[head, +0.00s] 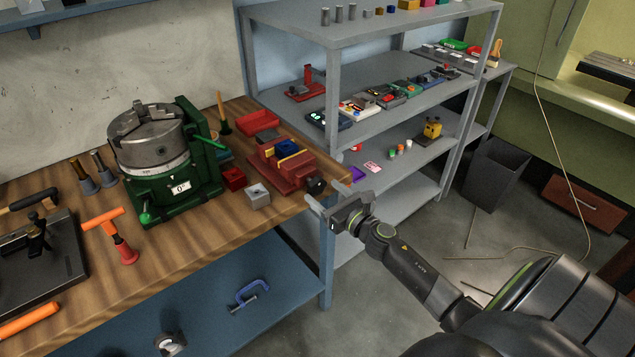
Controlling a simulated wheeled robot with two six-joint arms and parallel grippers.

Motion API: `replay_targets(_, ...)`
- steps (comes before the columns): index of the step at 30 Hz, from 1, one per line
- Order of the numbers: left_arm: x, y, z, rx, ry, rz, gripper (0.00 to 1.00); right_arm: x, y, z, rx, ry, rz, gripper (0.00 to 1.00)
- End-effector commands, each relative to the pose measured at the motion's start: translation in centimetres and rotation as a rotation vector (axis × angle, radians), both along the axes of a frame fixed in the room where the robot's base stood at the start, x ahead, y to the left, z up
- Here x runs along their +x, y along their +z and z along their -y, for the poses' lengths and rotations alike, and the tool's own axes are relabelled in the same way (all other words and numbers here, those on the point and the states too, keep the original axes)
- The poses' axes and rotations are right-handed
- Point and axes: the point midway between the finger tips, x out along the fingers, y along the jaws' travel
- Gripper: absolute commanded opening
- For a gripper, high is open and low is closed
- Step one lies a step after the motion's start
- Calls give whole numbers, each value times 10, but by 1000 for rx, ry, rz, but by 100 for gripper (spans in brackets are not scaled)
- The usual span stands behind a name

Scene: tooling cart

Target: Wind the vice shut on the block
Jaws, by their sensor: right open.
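The red vice (290,172) stands near the right end of the wooden bench. A blue block (287,149) sits between its jaws, next to yellow strips; I cannot tell whether the jaws touch it. A dark round knob or handle hub (316,184) is at the vice's front right end. My right gripper (312,206) is open and empty, just off the bench's right edge, close below the knob and apart from it. My left gripper is not in view.
A green rotary table (170,165) with a grey chuck stands left of the vice. A grey shelf rack (415,100) stands behind right.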

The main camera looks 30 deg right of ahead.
Motion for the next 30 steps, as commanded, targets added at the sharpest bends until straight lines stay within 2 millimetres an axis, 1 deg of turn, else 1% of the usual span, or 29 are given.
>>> replay_targets(1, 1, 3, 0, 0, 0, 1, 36, 9, 2, -1, 2, 0, 1, 70)
replay_targets(3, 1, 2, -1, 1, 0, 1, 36, 18, 1, -2, 1, 0, 1, 70)
replay_targets(7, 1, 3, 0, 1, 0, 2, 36, 30, 0, -3, 1, 1, 1, 70)
replay_targets(12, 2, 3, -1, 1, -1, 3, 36, 37, 0, -3, 0, 0, 0, 70)
replay_targets(19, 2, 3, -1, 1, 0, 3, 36, 37, 0, -3, 1, 0, 0, 70)
replay_targets(20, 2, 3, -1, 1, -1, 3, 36, 37, 0, -3, 1, 0, 0, 69)
replay_targets(27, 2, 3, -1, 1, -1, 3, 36, 37, 0, -3, 1, 0, 0, 37)
replay_targets(30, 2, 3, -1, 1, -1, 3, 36, 37, 0, -3, 1, 0, 0, 26)
